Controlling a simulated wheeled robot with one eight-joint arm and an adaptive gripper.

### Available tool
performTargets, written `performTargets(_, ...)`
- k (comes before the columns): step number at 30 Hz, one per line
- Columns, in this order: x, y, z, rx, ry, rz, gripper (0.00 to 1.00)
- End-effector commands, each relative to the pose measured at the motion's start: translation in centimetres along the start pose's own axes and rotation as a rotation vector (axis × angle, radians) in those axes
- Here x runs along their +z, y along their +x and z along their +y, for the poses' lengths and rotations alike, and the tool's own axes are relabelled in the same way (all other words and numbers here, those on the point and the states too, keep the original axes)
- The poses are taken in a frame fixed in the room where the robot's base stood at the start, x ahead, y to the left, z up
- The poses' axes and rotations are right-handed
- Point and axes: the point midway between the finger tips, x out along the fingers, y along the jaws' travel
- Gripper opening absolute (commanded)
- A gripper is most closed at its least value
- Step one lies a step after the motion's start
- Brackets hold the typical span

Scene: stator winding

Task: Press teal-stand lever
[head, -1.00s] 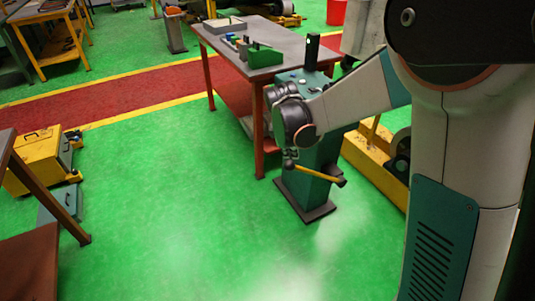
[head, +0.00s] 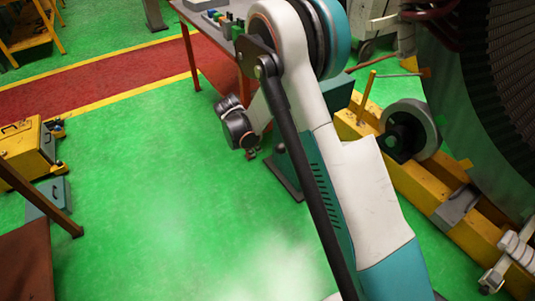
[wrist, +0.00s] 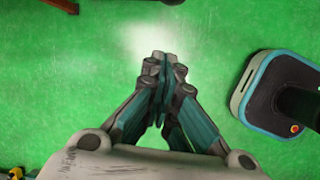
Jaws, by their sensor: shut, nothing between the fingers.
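The stand cannot be made out in the wrist view.
A worktable with red legs (head: 192,60) stands behind the stand. A yellow frame (head: 385,150) with a grey roller (head: 412,125) and a large dark stator (head: 495,80) are on the right. A yellow toolbox (head: 25,145) is at left. Green floor between is clear.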

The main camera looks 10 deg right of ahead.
Motion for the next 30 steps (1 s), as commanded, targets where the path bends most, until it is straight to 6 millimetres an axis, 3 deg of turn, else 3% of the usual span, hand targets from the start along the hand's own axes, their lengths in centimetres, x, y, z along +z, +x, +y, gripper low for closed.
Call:
performTargets(10,0.0,1.2,0.0,0.000,0.002,0.001,0.00)
performTargets(26,-0.1,10.6,0.0,0.000,0.002,0.001,0.00)
performTargets(30,2.0,9.5,-0.1,-0.001,0.004,0.001,0.00)
